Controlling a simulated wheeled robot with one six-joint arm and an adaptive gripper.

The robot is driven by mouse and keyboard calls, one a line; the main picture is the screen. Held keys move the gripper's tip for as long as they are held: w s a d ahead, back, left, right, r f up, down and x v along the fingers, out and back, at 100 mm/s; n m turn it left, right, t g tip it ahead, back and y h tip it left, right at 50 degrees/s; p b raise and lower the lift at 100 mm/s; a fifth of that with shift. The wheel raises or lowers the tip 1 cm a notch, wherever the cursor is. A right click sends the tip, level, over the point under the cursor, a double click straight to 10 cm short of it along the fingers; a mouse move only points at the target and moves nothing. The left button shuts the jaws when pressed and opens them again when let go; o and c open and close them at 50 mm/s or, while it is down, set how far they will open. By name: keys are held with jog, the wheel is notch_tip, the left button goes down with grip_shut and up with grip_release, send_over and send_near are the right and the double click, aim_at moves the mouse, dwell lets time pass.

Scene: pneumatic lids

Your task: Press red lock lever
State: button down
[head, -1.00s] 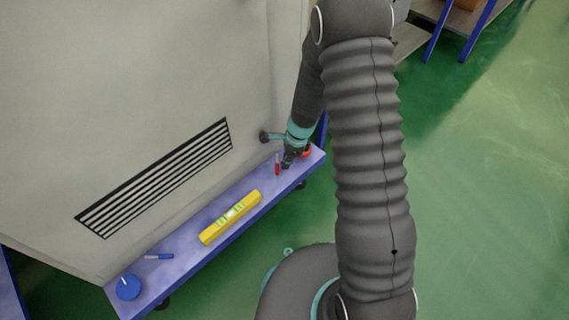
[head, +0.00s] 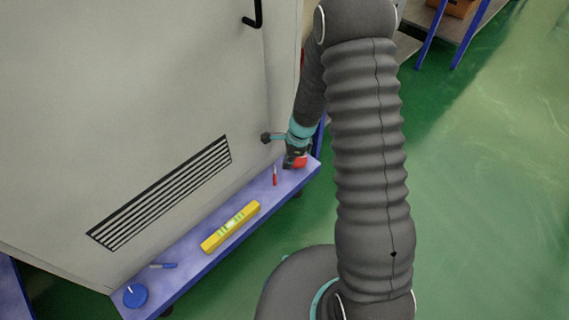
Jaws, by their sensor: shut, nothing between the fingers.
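My gripper (head: 292,160) is small and dark in the head view, pointing down over the right end of the blue shelf. It looks shut, with nothing seen between the fingers. A red rounded object (head: 300,162) shows right beside the fingertips; I cannot tell whether they touch. A narrow red patch (head: 302,61) shows at the cabinet's right edge, mostly behind my arm. I cannot tell whether either is the red lock lever; no lever shape shows clearly.
The grey cabinet (head: 120,110) has a vent (head: 165,190) and a black handle (head: 258,14). On the blue shelf (head: 192,238) lie a red screwdriver (head: 275,175), a yellow level (head: 231,227), a blue pen-like item (head: 163,266) and a blue round item (head: 136,296). Green floor is open at right.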

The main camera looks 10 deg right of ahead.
jog(key=p+v, duration=0.2)
jog(key=v, duration=0.2)
dwell(0.5)
jog(key=s+d+r+n+t+h, duration=0.1)
jog(key=s+r+n, duration=0.5)
jog(key=r, duration=0.6)
jog(key=s+d+r+n+t, duration=0.2)
jog(key=s+r+n, duration=0.4)
jog(key=s+r, duration=0.4)
jog(key=s+d+r+n+t+h, duration=0.1)
jog(key=s+r+n, duration=0.5)
jog(key=r, duration=0.8)
jog(key=shift+s+d+t+h, duration=0.3)
jog(key=shift+s+d+t, duration=0.5)
jog(key=shift+s+d, duration=0.3)
